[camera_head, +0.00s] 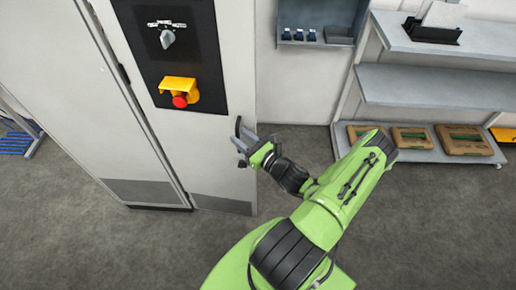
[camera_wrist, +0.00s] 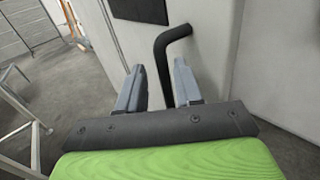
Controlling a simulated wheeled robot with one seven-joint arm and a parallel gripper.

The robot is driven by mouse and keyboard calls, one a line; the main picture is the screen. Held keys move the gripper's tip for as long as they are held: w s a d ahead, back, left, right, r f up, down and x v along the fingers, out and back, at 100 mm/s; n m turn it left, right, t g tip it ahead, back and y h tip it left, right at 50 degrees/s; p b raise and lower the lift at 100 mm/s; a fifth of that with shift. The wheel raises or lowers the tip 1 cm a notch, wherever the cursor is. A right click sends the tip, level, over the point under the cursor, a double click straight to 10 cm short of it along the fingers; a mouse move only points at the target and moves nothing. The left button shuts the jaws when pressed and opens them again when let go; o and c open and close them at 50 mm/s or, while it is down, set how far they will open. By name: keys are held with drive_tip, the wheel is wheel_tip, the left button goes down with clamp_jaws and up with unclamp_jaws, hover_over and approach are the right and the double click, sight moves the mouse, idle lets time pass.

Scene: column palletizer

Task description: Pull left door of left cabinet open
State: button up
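A tall light-grey cabinet (camera_head: 75,75) fills the left of the head view, with a vertical seam between two front panels. The right panel (camera_head: 205,140) carries a black control plate. Both panels are closed. My gripper (camera_head: 241,142) is at the right edge of this panel, at about mid-height in the picture. In the wrist view my gripper (camera_wrist: 158,85) has its two grey fingers apart. A black bent handle (camera_wrist: 164,62) shows between them, in front of a light-grey face. I cannot tell whether either finger touches it.
The control plate bears a grey rotary switch (camera_head: 167,36) and a red emergency button (camera_head: 180,100) on a yellow box. A grey shelf rack (camera_head: 435,88) with cardboard boxes (camera_head: 462,140) stands at the right. The grey floor (camera_head: 100,240) in front is clear.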

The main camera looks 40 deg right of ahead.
drive_tip(key=s, duration=1.3)
drive_tip(key=shift+d, duration=0.15)
drive_tip(key=w+a+r+n+g+y, duration=0.1)
drive_tip(key=a+r+n+g+y, duration=0.15)
drive_tip(key=a+n+g, duration=0.65)
drive_tip(key=w+a+r+n+g+y, duration=0.15)
drive_tip(key=a+n+g+y, duration=0.35)
drive_tip(key=n, duration=0.9)
drive_tip(key=s+a+r+n+h, duration=0.3)
drive_tip(key=r+n, duration=0.3)
drive_tip(key=r, duration=0.3)
drive_tip(key=s+a+r+n+t+h, duration=0.1)
drive_tip(key=s+a+r+n+h, duration=0.2)
drive_tip(key=r, duration=0.5)
drive_tip(key=s+n+h, duration=0.1)
drive_tip(key=n+h, duration=0.1)
drive_tip(key=n, duration=0.1)
drive_tip(key=shift+r+n+t, duration=0.3)
drive_tip(key=shift+r, duration=0.05)
drive_tip(key=shift+a, duration=0.1)
